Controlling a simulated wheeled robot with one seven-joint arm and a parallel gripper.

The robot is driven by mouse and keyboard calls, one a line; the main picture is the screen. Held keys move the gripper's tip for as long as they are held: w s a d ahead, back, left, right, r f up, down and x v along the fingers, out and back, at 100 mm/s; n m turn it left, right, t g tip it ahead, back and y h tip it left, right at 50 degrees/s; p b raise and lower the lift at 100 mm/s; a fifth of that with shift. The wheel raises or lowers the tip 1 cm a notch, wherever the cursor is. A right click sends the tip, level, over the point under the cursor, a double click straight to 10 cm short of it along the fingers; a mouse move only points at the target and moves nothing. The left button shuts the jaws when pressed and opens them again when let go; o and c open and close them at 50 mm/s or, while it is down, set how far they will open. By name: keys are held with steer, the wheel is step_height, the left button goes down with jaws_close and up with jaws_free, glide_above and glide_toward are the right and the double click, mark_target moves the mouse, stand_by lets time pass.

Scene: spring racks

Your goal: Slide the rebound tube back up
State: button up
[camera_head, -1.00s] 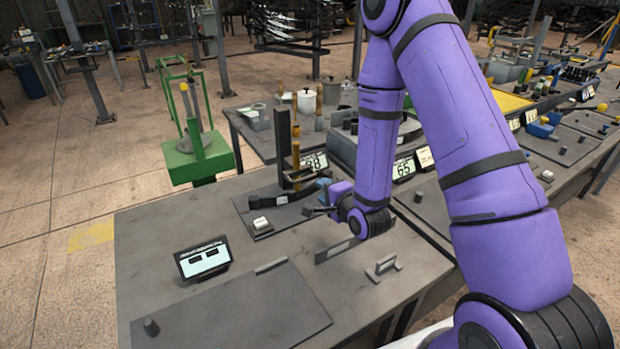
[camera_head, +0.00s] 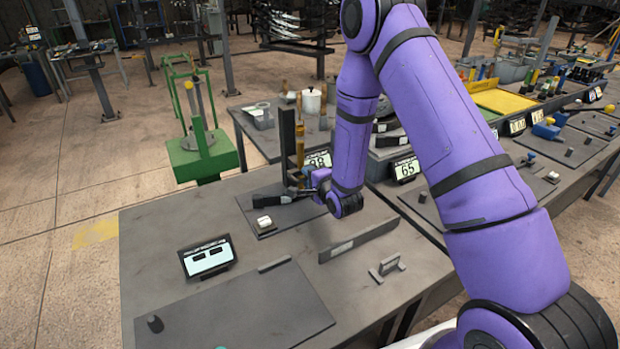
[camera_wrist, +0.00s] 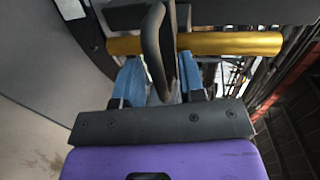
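The gold rebound tube (camera_head: 300,150) stands upright beside a dark post (camera_head: 287,140) on a small dark base plate. In the wrist view the tube (camera_wrist: 235,43) runs across the picture just beyond my fingertips. My gripper (camera_head: 312,187) is low at the tube's right side. In the wrist view its two blue fingers (camera_wrist: 160,75) are apart, with a dark curved strap-like part (camera_wrist: 153,45) between them. I cannot tell whether the fingers touch the tube or the strap. The tube's lower end is partly hidden by the gripper in the head view.
A small display (camera_head: 207,258) and a flat dark plate (camera_head: 235,312) lie at the front left of the table. A white-topped block (camera_head: 264,222) sits by the post's base. A low bar (camera_head: 358,241) and a handle (camera_head: 387,268) are to the right.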

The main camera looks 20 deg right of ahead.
jaws_close()
steer(key=shift+r, duration=0.1)
step_height(320, 180, up, 10)
steer(key=shift+r, duration=0.15)
steer(key=shift+w+r, duration=0.1)
steer(key=shift+r, duration=0.25)
jaws_free()
